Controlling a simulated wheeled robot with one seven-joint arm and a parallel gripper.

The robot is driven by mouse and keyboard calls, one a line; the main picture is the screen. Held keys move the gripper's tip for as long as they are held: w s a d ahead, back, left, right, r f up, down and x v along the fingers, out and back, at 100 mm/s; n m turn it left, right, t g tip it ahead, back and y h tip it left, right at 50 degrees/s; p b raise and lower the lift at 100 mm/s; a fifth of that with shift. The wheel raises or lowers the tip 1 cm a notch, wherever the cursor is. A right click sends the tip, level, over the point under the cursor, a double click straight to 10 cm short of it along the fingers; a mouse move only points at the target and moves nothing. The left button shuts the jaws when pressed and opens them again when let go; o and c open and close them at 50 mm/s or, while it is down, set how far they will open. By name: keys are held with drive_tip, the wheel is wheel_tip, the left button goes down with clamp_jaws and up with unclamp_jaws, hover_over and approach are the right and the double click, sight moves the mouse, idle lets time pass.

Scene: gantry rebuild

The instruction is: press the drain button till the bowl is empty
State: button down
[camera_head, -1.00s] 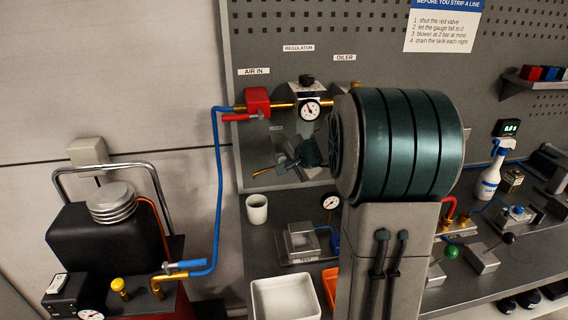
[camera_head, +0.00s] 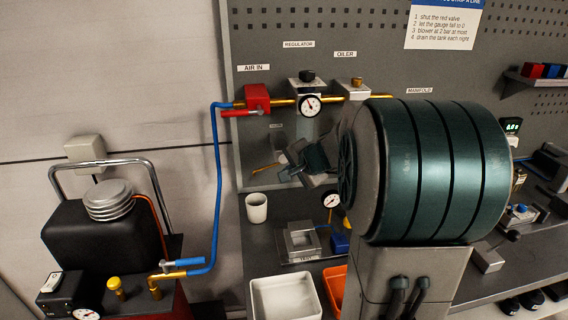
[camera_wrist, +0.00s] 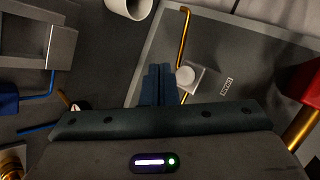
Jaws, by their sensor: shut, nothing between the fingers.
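In the head view my gripper (camera_head: 285,160) is below the regulator (camera_head: 307,88), near the back panel. The clear bowl under the regulator (camera_head: 308,128) shows only faintly; its liquid level cannot be read.
A brass tube (camera_wrist: 184,38) runs close to the button. A white cup (camera_head: 256,208) and a grey test fixture (camera_head: 300,241) stand on the bench below. The red air-in valve (camera_head: 257,97) is up left. My own arm covers the bench's middle.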

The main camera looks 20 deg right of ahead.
drive_tip(key=shift+s+a+b, duration=0.25)
drive_tip(key=shift+s+b, duration=0.05)
drive_tip(key=shift+s, duration=0.9)
drive_tip(key=s+a+n+g+y, duration=0.1)
drive_tip(key=s+a+n+g, duration=0.2)
drive_tip(key=s+a+n, duration=0.6)
drive_tip(key=s+a+f+n+g+h, duration=0.1)
drive_tip(key=s+f+n, duration=0.1)
drive_tip(key=s, duration=0.6)
drive_tip(key=s+a+f+n+g+h, duration=0.1)
drive_tip(key=s+f+n+g+h, duration=0.1)
drive_tip(key=s, duration=0.6)
drive_tip(key=shift+a+g, duration=0.25)
drive_tip(key=shift+g, duration=0.05)
drive_tip(key=shift+f, duration=0.1)
